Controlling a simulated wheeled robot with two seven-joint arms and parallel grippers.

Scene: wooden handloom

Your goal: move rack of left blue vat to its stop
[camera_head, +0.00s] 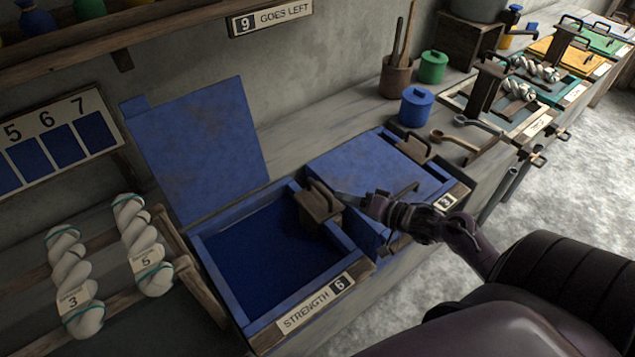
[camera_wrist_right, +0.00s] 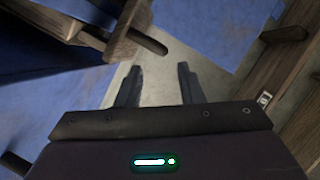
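The left blue vat (camera_head: 226,307) is open, with its blue lid (camera_head: 198,150) raised behind it and dark blue liquid inside. Its front plate reads "STRENGTH 6". A brown wooden rack post (camera_head: 318,207) with a dark handle stands at the vat's right wall. Any part of the rack below the liquid is hidden. My right gripper (camera_head: 352,199) is just right of this post, over the gap between the vats. In the wrist view my right gripper (camera_wrist_right: 158,70) has its fingers apart with nothing between them. A wooden piece (camera_wrist_right: 128,38) shows beyond them at upper left. My left gripper is not in view.
A second blue vat (camera_head: 365,175), lid shut and labelled 3, stands close on the right. White twisted skeins (camera_head: 142,245) tagged 3 and 5 hang on wooden rails at left. More vats line the far right.

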